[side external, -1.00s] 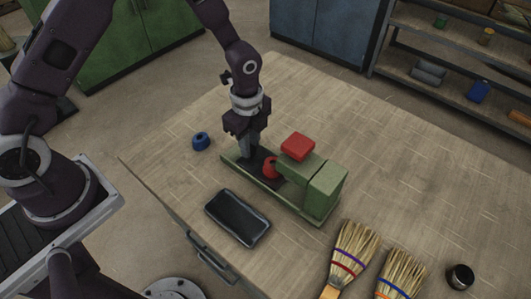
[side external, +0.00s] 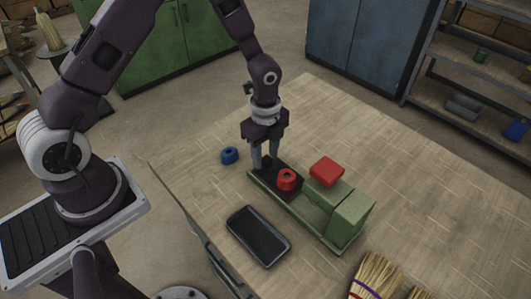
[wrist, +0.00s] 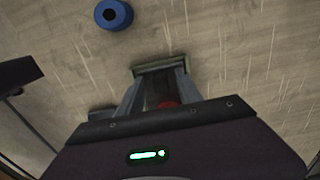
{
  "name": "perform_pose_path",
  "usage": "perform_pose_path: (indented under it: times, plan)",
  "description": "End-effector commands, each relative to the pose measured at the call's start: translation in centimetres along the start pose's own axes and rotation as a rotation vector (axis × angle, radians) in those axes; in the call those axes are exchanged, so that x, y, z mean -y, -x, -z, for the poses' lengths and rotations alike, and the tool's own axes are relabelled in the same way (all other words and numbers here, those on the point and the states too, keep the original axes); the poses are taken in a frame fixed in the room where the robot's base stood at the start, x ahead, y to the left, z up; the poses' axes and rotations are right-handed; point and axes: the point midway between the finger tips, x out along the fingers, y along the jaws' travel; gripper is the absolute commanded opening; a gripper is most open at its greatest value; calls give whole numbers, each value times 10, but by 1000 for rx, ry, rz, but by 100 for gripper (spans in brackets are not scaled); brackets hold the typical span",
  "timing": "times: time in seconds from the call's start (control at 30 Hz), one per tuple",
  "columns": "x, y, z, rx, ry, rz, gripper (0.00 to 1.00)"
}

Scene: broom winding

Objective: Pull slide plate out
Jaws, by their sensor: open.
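The dark slide plate (side external: 280,170) lies in the left part of the green base (side external: 298,211), clear of the green block. A red spool (side external: 287,180) sits on the plate; it is partly hidden in the wrist view (wrist: 168,104). My gripper (side external: 265,165) is over the plate's left end, its fingers apart and pointing down. In the wrist view my gripper (wrist: 158,92) has one finger on each side of the plate area. Whether the fingertips touch the plate is unclear.
A green housing (side external: 350,217) with a red block (side external: 327,170) stands at the base's right end. A blue spool (side external: 229,155) is to the left. A black tray (side external: 258,236) lies in front. Brooms (side external: 376,274) lie at front right. The table behind is clear.

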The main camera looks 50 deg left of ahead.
Motion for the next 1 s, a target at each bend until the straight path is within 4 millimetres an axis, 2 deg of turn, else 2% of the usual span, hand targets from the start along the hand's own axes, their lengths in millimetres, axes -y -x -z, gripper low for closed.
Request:
perform_pose_path:
  times: [0.07,0.3,0.4,0.7,0.77,0.87,0.9,0.97,1.0]
  plan:
    - [1,8,0,-1,1,2,42]
    - [1,56,-1,1,1,4,42]
    - [1,67,-1,1,1,3,42]
    - [0,71,0,1,1,1,42]
    - [-1,78,-2,6,21,10,42]
    - [-10,120,-8,34,160,66,42]
    - [-19,145,-12,44,257,103,42]
    - [-40,185,-17,47,431,165,42]
    - [-57,208,-20,37,553,205,42]
